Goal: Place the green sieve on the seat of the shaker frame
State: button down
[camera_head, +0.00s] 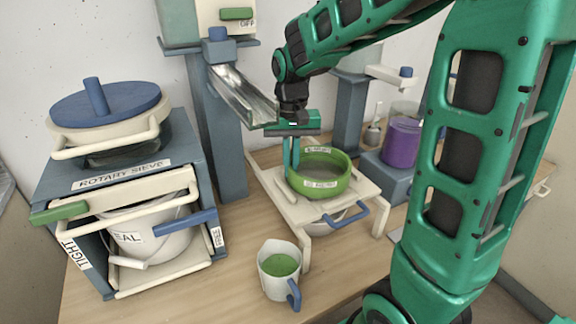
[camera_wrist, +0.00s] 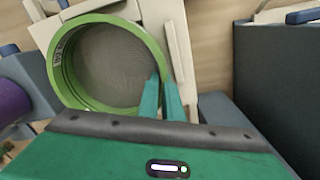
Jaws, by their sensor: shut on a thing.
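The green sieve (camera_head: 322,186) is a round ring with a grey mesh and white labels. It is at the cream shaker frame (camera_head: 368,188), over its top, right of centre in the head view. I cannot tell whether it rests fully on the seat. My gripper (camera_head: 291,170) points down and is shut on the sieve's left rim. In the wrist view the sieve (camera_wrist: 72,93) fills the upper left, with my gripper's fingers (camera_wrist: 160,98) pinching its rim. The frame's cream bars (camera_wrist: 184,50) show beside and under it.
A rotary sieve machine (camera_head: 120,180) stands at the left. A jug of green glaze (camera_head: 279,270) with a blue handle stands in front of the frame. A metal chute (camera_head: 240,96) hangs left of my gripper. A purple container (camera_head: 401,143) stands behind, right of the frame.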

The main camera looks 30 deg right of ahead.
jog(key=shift+f, duration=0.5)
jog(key=c, duration=1.9)
grip_release()
jog(key=shift+o, duration=0.2)
jog(key=shift+a, duration=0.1)
jog(key=shift+r, duration=0.1)
notch_tip(320, 180, up, 10)
jog(key=shift+w+r, duration=0.1)
jog(key=shift+r, duration=0.15)
jog(key=shift+m, duration=0.5)
jog(key=s+d+f, duration=0.1)
jog(key=s+d, duration=0.1)
jog(key=s, duration=0.2)
jog(key=s+d+f, duration=0.1)
jog(key=s+d, duration=0.2)
jog(key=s, duration=0.1)
jog(key=s+d+f, duration=0.1)
jog(key=s+d, duration=0.2)
jog(key=s, duration=0.1)
jog(key=shift+s+d+f, duration=0.15)
jog(key=shift+s+f, duration=0.05)
jog(key=shift+f, duration=0.2)
jog(key=s+d+f, duration=0.1)
jog(key=s+f, duration=0.2)
jog(key=s, duration=0.3)
jog(key=s+d+f, duration=0.1)
jog(key=s+f, duration=0.2)
jog(key=s, duration=0.3)
jog(key=shift+s+d+m, duration=0.3)
jog(key=shift+d+m, duration=0.1)
